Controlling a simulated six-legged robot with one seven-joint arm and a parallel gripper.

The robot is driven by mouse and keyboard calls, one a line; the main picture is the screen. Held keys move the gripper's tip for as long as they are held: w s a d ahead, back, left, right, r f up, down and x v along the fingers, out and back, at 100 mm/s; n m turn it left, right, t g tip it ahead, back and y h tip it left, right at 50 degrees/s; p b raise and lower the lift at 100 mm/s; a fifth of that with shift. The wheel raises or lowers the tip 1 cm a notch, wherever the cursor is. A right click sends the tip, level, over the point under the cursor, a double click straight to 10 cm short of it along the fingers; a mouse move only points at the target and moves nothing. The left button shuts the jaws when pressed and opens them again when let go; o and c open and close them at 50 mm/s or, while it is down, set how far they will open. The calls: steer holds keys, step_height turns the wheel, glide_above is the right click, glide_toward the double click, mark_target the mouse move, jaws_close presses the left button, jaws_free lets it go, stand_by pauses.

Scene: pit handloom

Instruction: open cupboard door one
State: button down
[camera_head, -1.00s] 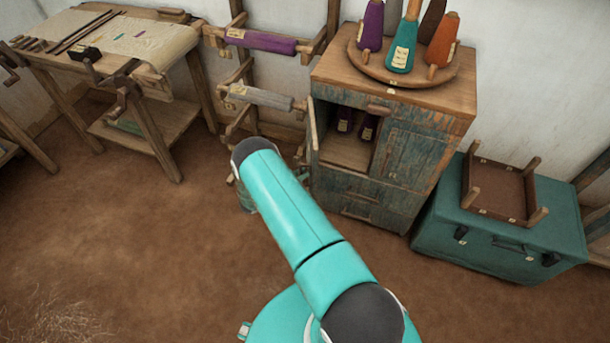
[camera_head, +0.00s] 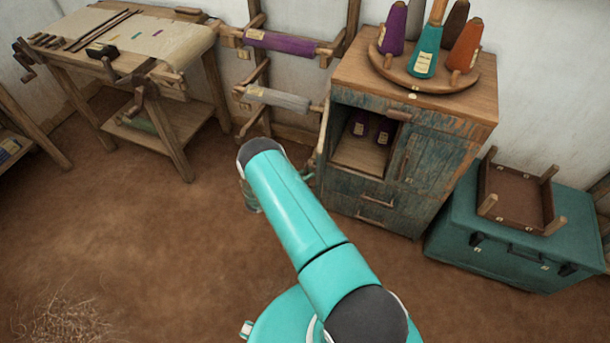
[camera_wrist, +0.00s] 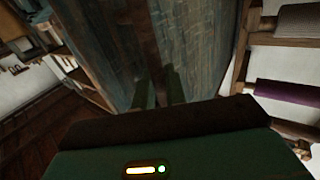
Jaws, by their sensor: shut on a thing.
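The cupboard (camera_head: 362,198) is worn blue-green wood with a brown top, right of centre in the head view. Cupboard door one (camera_head: 323,140), on its left side, stands swung out and shows nearly edge-on. Its open compartment shows purple cones (camera_head: 361,124) inside. In the wrist view the weathered door panel (camera_wrist: 100,40) fills the middle, with a brown vertical strip on it. My gripper (camera_wrist: 158,88) is against the panel there, its fingers shut on what looks like the door's handle. The handle is mostly hidden; my arm hides most of the gripper in the head view.
A round tray (camera_head: 425,80) with several yarn cones stands on the cupboard. A teal trunk (camera_head: 510,235) bearing an upturned stool (camera_head: 515,195) is at the right. A rack with purple (camera_head: 278,42) and grey rolls is left of the cupboard.

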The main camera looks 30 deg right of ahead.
steer(key=shift+d+r, duration=0.1)
steer(key=shift+d, duration=0.1)
steer(key=c, duration=1.5)
jaws_free()
steer(key=shift+c, duration=0.2)
steer(key=shift+a, duration=0.15)
steer(key=a, duration=1.3)
steer(key=shift+a, duration=0.35)
